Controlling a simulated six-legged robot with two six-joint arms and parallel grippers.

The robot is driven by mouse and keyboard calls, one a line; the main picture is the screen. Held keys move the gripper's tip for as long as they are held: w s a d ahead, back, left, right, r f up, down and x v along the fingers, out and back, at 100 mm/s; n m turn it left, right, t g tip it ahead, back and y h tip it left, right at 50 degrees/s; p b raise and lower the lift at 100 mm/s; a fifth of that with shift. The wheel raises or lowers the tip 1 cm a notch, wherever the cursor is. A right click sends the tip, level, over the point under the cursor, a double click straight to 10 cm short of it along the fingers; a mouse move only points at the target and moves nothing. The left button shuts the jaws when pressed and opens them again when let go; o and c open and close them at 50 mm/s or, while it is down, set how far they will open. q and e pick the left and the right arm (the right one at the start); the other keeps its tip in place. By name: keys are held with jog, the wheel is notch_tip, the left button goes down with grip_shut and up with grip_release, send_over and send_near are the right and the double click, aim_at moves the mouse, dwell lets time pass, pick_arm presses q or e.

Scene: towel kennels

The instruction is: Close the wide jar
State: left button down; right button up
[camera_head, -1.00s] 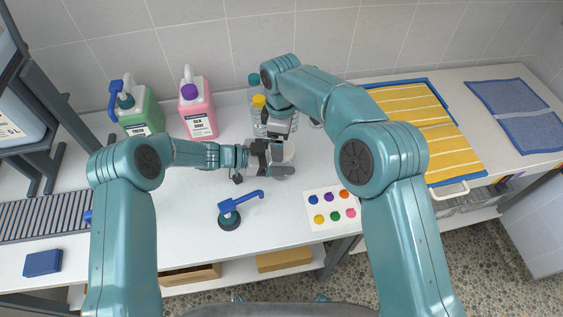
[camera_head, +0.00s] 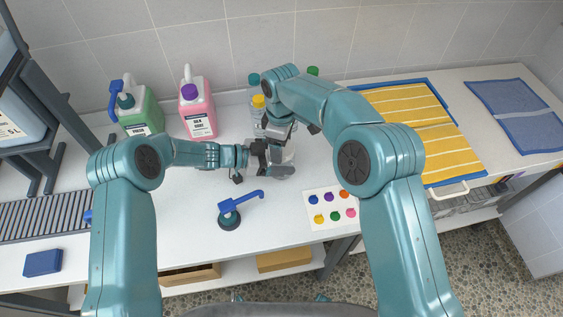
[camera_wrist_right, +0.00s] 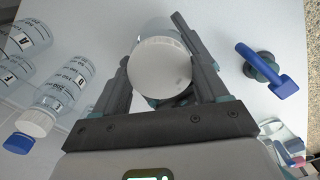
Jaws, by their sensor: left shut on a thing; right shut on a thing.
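The wide jar (camera_head: 289,157) stands on the white counter, mostly hidden behind my grippers in the head view. My left gripper (camera_head: 283,171) reaches in from the left and is shut on the jar's body. The round white lid (camera_wrist_right: 160,68) shows in the right wrist view, at the mouth end of the clear jar (camera_wrist_right: 158,27). My right gripper (camera_wrist_right: 158,78) is shut on the lid, one finger on each side of it. I cannot tell how tightly the lid sits on the jar.
Clear bottles (camera_head: 255,100) stand close behind the jar. A pink jug (camera_head: 197,115) and a green jug (camera_head: 141,112) are at the back left. Yellow towels (camera_head: 425,125) are at right.

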jog(key=shift+m, duration=1)
jog(key=o, duration=1.2)
jog(key=shift+c, duration=0.2)
jog(key=shift+r, duration=2.3)
